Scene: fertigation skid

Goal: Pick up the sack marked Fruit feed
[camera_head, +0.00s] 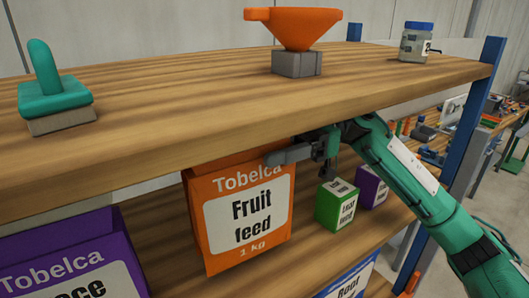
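The orange sack marked Fruit feed (243,215) is under the upper board, with its white label facing me. Its upper edge is partly hidden by the board and my gripper. I cannot tell whether its base touches the lower shelf. My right gripper (290,155) reaches in from the right, just below the board edge. A grey finger overlaps the sack's top right corner. I cannot tell whether the fingers are closed on the sack. My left gripper is not in view.
A purple sack (70,265) stands at the lower left. A green box (336,205) and a purple box (371,187) stand right of the orange sack. The upper board (180,110) overhangs closely and carries an orange funnel (293,28), a teal-handled tool (52,90) and a jar (416,42).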

